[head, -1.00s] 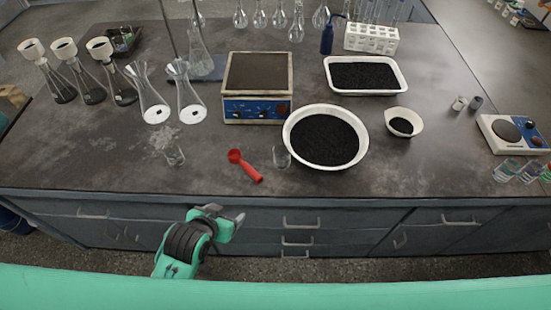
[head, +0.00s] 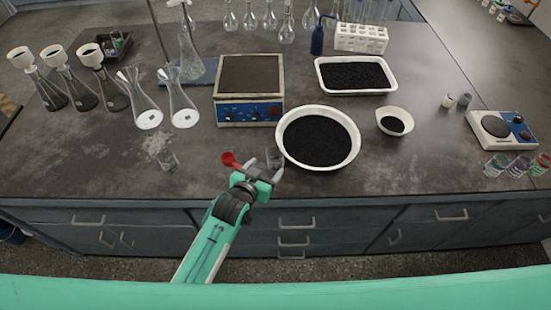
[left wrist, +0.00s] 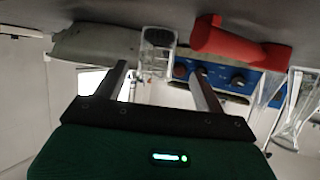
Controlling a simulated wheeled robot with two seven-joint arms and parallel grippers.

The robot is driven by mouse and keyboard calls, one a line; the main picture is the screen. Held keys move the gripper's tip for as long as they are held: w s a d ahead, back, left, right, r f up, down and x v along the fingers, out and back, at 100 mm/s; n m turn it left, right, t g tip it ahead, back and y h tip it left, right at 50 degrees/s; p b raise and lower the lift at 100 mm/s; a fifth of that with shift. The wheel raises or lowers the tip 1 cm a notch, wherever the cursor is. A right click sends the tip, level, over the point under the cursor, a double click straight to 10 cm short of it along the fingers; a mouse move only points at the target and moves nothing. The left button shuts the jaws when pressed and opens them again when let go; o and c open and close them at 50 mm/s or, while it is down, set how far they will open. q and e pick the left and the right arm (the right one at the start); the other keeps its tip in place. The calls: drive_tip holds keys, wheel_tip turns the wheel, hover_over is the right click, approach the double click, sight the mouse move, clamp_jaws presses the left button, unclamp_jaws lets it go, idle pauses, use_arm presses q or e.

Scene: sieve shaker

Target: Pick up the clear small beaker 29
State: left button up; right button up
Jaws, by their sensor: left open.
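A clear small beaker (head: 275,155) stands on the bench just left of the round white basin. It also shows in the left wrist view (left wrist: 157,52), between and beyond my fingertips. My left gripper (head: 262,172) is open and empty at the bench's front edge, close in front of this beaker. Its two fingers (left wrist: 158,72) point toward the beaker, which does not look gripped. Another clear small beaker (head: 168,161) stands farther left. I cannot read a number on either one. My right gripper is not in view.
A red scoop (head: 230,159) lies just left of the near beaker, partly hidden by my gripper. The round white basin (head: 351,152) of black grains is close on the right. A hot plate (head: 248,82) stands behind. Conical flasks (head: 183,103) stand at the left.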

sight(272, 164)
use_arm(q)
drive_tip(key=shift+s+f+p+x, duration=0.15)
drive_tip(key=shift+p+x, duration=0.25)
drive_tip(key=shift+x, duration=1.1)
drive_tip(key=shift+s+f+p+x, duration=0.1)
drive_tip(key=shift+f+p+x, duration=0.2)
drive_tip(key=shift+x, duration=1.25)
drive_tip(key=shift+d+r, duration=0.1)
drive_tip(key=shift+d, duration=0.05)
drive_tip(key=shift+c, duration=0.4)
drive_tip(key=c, duration=1)
